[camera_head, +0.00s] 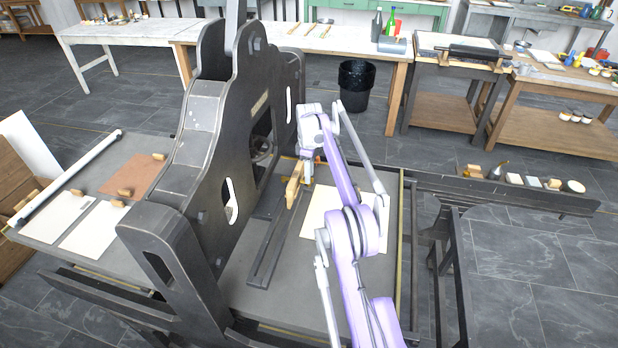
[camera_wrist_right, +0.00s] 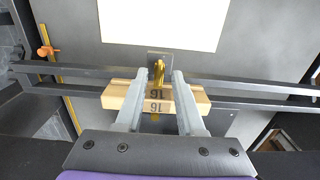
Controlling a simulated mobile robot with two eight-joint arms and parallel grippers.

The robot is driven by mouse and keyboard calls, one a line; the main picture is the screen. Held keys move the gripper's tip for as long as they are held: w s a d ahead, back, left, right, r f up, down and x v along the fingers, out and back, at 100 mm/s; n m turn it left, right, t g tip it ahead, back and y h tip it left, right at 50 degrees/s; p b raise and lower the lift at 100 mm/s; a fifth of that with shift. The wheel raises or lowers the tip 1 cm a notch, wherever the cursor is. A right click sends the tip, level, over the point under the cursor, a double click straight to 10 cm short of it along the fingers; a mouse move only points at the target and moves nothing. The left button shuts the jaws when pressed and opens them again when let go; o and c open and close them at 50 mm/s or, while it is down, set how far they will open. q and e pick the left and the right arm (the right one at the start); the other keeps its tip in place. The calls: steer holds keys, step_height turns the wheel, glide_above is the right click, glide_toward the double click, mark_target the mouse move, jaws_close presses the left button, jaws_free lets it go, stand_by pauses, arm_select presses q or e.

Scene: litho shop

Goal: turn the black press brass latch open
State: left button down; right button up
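The black press (camera_head: 205,135) stands left of my right arm in the head view. The brass latch (camera_wrist_right: 158,68) shows in the wrist view on a small dark plate, between the tips of my right gripper (camera_wrist_right: 159,78). The fingers are apart, with a gap on both sides of the latch; contact is not visible. A wooden block marked 16 (camera_wrist_right: 205,102) lies across dark rails below the fingers and also shows in the head view (camera_head: 293,188). The right gripper (camera_head: 307,160) is above the press bed in the head view, where the latch cannot be made out. My left gripper is out of view.
A white sheet (camera_head: 322,215) lies on the press bed (camera_head: 235,285). Two dark rails (camera_wrist_right: 250,82) run along the bed near the block. An orange knob (camera_wrist_right: 45,50) sits at the wrist view's left. A black bin (camera_head: 356,88) and worktables (camera_head: 565,85) stand behind.

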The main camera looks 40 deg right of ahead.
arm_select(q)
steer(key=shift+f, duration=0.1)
arm_select(e)
steer(key=shift+f, duration=0.5)
jaws_close()
